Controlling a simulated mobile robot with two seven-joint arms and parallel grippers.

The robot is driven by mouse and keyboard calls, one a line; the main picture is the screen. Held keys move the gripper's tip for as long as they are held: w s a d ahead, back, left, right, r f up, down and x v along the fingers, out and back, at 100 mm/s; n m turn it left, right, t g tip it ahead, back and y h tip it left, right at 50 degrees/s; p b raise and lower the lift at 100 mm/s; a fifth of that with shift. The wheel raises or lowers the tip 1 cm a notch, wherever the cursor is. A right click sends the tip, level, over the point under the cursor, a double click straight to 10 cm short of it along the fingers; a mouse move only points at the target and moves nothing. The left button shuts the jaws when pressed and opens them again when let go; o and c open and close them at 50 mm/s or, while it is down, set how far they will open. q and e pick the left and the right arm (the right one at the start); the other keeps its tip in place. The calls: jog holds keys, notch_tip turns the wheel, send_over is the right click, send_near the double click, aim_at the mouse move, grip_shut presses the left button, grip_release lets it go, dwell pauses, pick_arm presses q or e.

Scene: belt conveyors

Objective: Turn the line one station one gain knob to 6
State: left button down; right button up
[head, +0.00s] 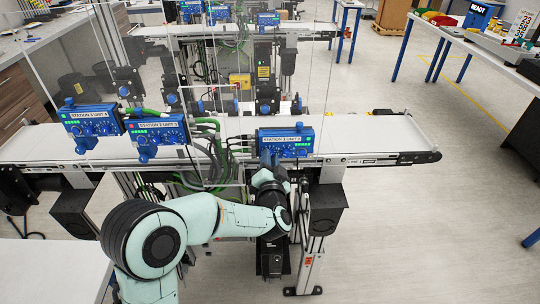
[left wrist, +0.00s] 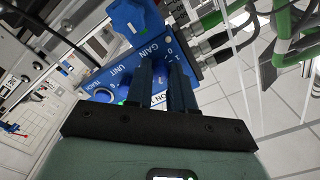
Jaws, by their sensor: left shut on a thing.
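A blue control box (head: 287,141) with a white label strip and dark knobs stands on the near edge of the front conveyor. Its label is too small to read surely. My left gripper (head: 270,163) reaches its face from below. My left gripper (left wrist: 162,72) is shut on the gain knob, just below the word GAIN. The fingers hide most of the knob, so its setting cannot be read. The right gripper is out of view.
Two similar blue boxes, one at far left (head: 91,122) and one beside it (head: 158,133), stand on the same conveyor (head: 360,140). Cables (left wrist: 285,40) run close by.

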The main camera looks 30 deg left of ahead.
pick_arm(q)
jog(key=shift+r+m+p, duration=0.15)
jog(key=shift+m+p, duration=0.15)
jog(key=shift+m, duration=0.4)
jog(key=c, duration=1)
grip_release()
jog(key=shift+s+d, duration=0.1)
jog(key=b+v, duration=0.2)
jog(key=v, duration=1.1)
jog(key=shift+d, duration=0.1)
